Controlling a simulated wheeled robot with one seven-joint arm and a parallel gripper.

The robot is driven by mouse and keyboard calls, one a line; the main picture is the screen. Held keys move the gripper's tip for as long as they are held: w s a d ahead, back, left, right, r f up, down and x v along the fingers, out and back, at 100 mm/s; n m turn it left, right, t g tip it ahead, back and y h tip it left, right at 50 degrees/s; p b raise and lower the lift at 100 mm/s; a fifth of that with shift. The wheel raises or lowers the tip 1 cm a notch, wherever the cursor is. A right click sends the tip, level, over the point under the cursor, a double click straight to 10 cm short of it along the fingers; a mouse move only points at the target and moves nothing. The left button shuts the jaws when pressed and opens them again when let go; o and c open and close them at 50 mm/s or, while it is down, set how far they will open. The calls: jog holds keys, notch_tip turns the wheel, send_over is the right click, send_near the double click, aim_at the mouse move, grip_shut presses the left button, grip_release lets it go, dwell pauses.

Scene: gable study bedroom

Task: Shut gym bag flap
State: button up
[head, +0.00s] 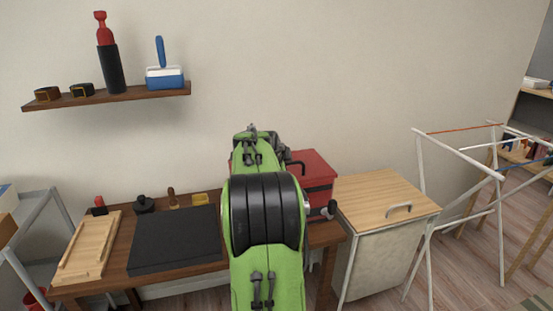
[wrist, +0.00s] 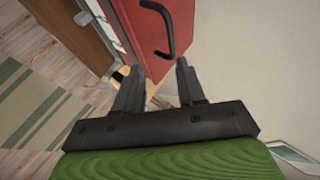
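A red box-like thing (head: 311,166) with a dark band and a black handle stands at the right end of the brown table, partly hidden behind my green arm. It may be the gym bag; no other bag shows clearly. In the wrist view its red face (wrist: 160,30) and black looped handle lie just beyond my gripper (wrist: 159,66). The two fingers are apart with nothing between them. The gripper is hidden in the head view. I cannot tell whether a flap on the red thing is open or shut.
The brown table (head: 190,268) holds a black mat (head: 175,240), a wooden tray (head: 88,247) and small items. A wood-topped cabinet (head: 385,200) stands to the right, then a white drying rack (head: 422,180). A wall shelf (head: 130,94) holds several items.

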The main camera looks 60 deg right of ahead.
jog(key=v, duration=0.4)
jog(key=shift+s+a+r, duration=0.15)
jog(key=shift+a+r, duration=0.05)
jog(key=shift+r, duration=0.1)
